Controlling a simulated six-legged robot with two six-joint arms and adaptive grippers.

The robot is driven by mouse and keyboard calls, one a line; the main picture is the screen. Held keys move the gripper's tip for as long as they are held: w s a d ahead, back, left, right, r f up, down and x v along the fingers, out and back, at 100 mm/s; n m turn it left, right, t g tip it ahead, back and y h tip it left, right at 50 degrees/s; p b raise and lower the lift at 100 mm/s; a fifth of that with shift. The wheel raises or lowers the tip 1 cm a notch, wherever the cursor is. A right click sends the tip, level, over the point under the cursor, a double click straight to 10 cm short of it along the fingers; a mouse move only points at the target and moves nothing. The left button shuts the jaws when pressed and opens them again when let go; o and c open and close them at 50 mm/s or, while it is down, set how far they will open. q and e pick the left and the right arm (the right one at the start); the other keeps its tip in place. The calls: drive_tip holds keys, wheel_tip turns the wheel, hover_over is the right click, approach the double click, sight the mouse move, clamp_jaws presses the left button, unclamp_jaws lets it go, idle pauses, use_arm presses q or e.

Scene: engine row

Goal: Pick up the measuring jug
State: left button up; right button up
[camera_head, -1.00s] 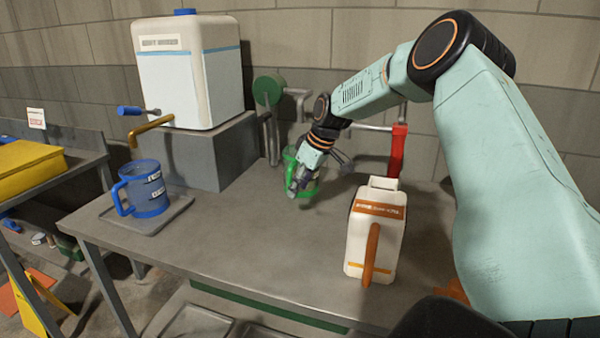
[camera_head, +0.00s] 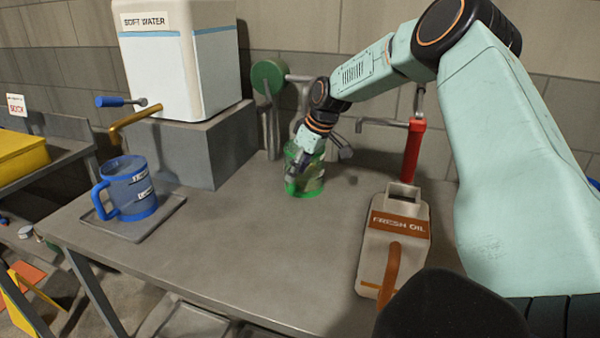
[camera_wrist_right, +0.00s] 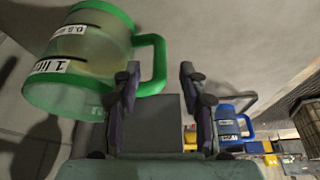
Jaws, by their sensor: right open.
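The measuring jug (camera_head: 309,178) is clear with green rims and stands on the bench, partly hidden behind my right gripper in the head view. In the right wrist view the jug (camera_wrist_right: 72,62) shows "1 litre" and "0.5" labels and a green handle. My right gripper (camera_wrist_right: 160,78) is open, its fingers on either side of the handle's outer part. I cannot tell whether a finger touches the handle or passes inside its loop. In the head view the right gripper (camera_head: 297,168) is at the jug's left side. My left gripper is out of view.
A blue jug (camera_head: 130,190) stands on a tray (camera_head: 165,213) at the left, under the tap of a "soft water" tank (camera_head: 185,70). A "fresh oil" can (camera_head: 398,225) is at the right front. A red upright (camera_head: 412,150) stands behind it. Mid-bench is clear.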

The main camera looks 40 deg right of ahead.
sight(293, 189)
drive_tip(key=x, duration=0.2)
drive_tip(key=b+x, duration=0.1)
drive_tip(key=x, duration=0.1)
drive_tip(key=b+x, duration=0.1)
drive_tip(key=x, duration=0.1)
drive_tip(key=shift+s+f, duration=0.15)
drive_tip(key=shift+f, duration=0.55)
drive_tip(key=shift+s+d+r, duration=0.1)
drive_tip(key=shift+s+r, duration=0.05)
drive_tip(key=shift+w, duration=0.25)
drive_tip(key=c, duration=0.4)
drive_tip(key=shift+s, duration=0.2)
drive_tip(key=c, duration=0.5)
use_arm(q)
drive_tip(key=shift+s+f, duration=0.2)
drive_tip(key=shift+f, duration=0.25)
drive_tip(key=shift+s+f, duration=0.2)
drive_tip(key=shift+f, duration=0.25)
use_arm(e)
drive_tip(key=shift+w, duration=0.1)
clamp_jaws()
drive_tip(key=shift+w, duration=0.1)
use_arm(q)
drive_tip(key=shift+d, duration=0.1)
